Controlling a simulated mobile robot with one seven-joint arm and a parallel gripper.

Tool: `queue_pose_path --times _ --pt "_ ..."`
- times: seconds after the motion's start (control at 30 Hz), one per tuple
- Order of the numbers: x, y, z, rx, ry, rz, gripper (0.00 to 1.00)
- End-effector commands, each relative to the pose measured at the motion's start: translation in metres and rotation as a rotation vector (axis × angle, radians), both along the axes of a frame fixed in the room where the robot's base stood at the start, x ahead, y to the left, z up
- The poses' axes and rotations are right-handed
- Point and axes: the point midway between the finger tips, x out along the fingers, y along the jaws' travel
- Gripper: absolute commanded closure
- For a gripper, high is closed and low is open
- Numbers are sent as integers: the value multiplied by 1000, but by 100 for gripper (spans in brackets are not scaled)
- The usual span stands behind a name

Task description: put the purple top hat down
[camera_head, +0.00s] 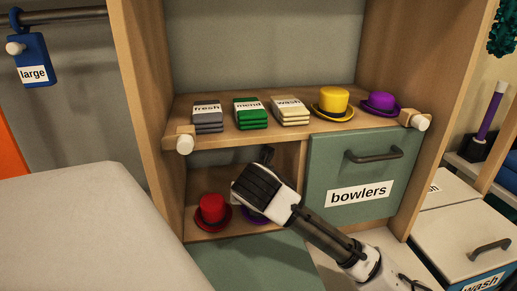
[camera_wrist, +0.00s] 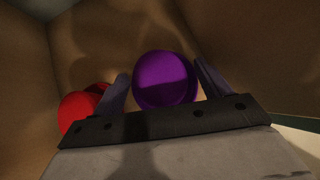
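A purple hat (camera_wrist: 165,82) is between the two fingers of my gripper (camera_wrist: 162,70) in the wrist view. Narrow gaps show between the hat and both fingers, so my gripper looks open around it. In the head view my gripper's hand (camera_head: 263,188) reaches into the open lower left compartment. It hides most of this purple hat; only a bit of purple brim (camera_head: 253,216) shows low by the compartment floor. A red hat (camera_head: 212,211) stands on the compartment floor to its left, and it also shows in the wrist view (camera_wrist: 77,110).
The shelf (camera_head: 222,142) above carries several folded cloth stacks, a yellow hat (camera_head: 333,101) and another purple hat (camera_head: 380,103). A closed green drawer labelled "bowlers" (camera_head: 360,195) is to the right. Compartment walls stand close around my gripper.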

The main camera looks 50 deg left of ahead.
Motion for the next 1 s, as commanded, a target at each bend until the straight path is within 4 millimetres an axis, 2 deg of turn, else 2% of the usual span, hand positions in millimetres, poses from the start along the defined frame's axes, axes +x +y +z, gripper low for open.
queue_pose_path --times 0.27,0.47,0.53,0.9,1.0 --pt "0 0 1 0 0 0 23" --pt "-8 -8 14 2 -4 2 23" --pt "-14 -16 24 3 -6 2 23" --pt "-72 -84 25 2 -7 2 23" --pt "-80 -94 24 3 -6 1 23"
